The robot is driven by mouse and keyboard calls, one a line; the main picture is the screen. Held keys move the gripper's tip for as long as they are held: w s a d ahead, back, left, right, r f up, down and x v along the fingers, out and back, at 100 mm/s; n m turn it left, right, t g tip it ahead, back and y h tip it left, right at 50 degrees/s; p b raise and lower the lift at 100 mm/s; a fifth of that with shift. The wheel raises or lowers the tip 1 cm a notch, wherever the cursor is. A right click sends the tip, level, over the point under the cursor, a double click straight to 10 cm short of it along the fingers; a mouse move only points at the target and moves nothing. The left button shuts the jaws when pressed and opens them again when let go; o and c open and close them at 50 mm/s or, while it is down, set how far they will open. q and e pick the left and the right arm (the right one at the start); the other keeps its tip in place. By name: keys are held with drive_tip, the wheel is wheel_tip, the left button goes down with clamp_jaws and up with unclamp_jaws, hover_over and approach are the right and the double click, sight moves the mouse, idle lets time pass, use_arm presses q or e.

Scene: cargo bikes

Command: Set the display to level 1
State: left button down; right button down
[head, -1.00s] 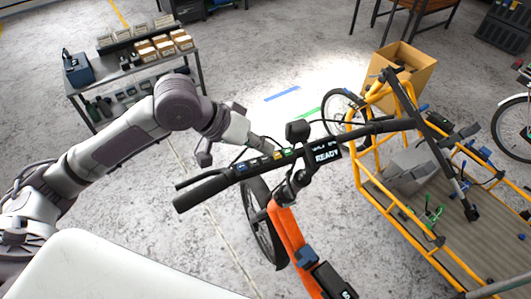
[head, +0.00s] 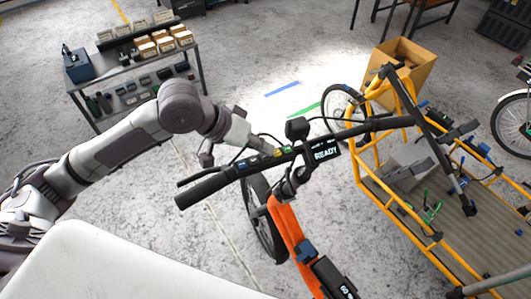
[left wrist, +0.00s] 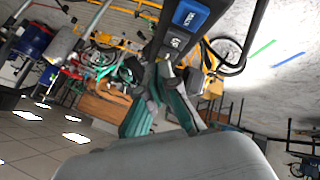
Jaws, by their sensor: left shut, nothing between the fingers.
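The cargo bike's display (head: 323,151) is a small dark screen at the middle of the handlebar (head: 210,187). It reads "READY"; a smaller line above it is too small to read. A button pad (head: 258,160) with coloured buttons sits on the bar left of the display. My left gripper (head: 272,146) is shut and empty, with its tips at the pad's far side, near the yellow button (head: 278,153). In the left wrist view the shut fingertips (left wrist: 170,70) are close to the pad beside the blue button (left wrist: 189,14); I cannot tell whether they touch it. My right gripper is out of view.
The orange bike frame (head: 288,222) runs below the handlebar. A yellow cargo frame (head: 395,215) with a flat bed and tools is at right, with a cardboard box (head: 405,68) behind it. A workbench (head: 135,90) stands at back left.

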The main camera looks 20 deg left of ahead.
sight(265, 156)
use_arm(q)
drive_tip(key=shift+f, duration=0.45)
idle(0.9)
drive_tip(key=shift+r+p, duration=0.9)
drive_tip(key=shift+p, duration=0.3)
wheel_tip(265, 156, up, 3)
drive_tip(key=p, duration=0.3)
drive_tip(key=shift+f, duration=0.15)
drive_tip(key=shift+w+d+r+p, duration=0.1)
drive_tip(key=shift+r+p, duration=0.95)
drive_tip(key=shift+r, duration=0.15)
drive_tip(key=shift+f, duration=0.15)
